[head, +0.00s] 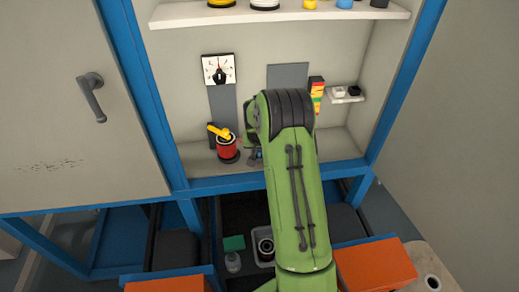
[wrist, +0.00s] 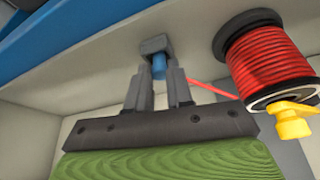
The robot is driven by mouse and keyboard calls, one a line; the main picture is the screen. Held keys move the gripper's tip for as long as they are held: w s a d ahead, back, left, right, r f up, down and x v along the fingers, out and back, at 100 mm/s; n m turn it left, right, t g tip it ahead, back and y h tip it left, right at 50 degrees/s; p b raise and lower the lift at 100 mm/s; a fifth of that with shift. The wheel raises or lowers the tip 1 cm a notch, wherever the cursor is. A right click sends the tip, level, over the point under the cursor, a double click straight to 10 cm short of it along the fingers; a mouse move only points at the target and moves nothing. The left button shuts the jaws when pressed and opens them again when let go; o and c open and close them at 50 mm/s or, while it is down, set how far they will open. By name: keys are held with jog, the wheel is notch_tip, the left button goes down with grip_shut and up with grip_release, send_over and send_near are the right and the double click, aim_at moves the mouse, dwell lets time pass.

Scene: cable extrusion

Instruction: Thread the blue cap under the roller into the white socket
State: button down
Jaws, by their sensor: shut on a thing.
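My gripper (wrist: 160,85) has its dark grey fingers around the blue cap (wrist: 158,68) in the wrist view. A grey block (wrist: 154,44) sits at the cap's far end; I cannot tell if they touch. A red cable runs from the cap area to the red spool (wrist: 263,57), which has a yellow handle (wrist: 292,120). In the head view, the spool (head: 228,150) stands in the cabinet just left of my gripper, which my green arm mostly hides. I cannot make out the roller or the white socket for sure.
A small side shelf (head: 345,99) at right holds a white and a black piece. A dial (head: 218,69) is on the back wall. Blue cabinet posts (head: 139,75) frame both sides. The upper shelf (head: 280,17) holds several items.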

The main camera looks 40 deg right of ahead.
jog(key=shift+f+b, duration=0.25)
jog(key=shift+b, duration=0.05)
jog(key=c, duration=0.9)
grip_release()
jog(key=shift+r, duration=0.15)
jog(key=p+v, duration=0.3)
jog(key=v, duration=1.2)
jog(key=shift+s+a+r, duration=0.1)
jog(key=shift+r, duration=0.15)
jog(key=o, duration=0.9)
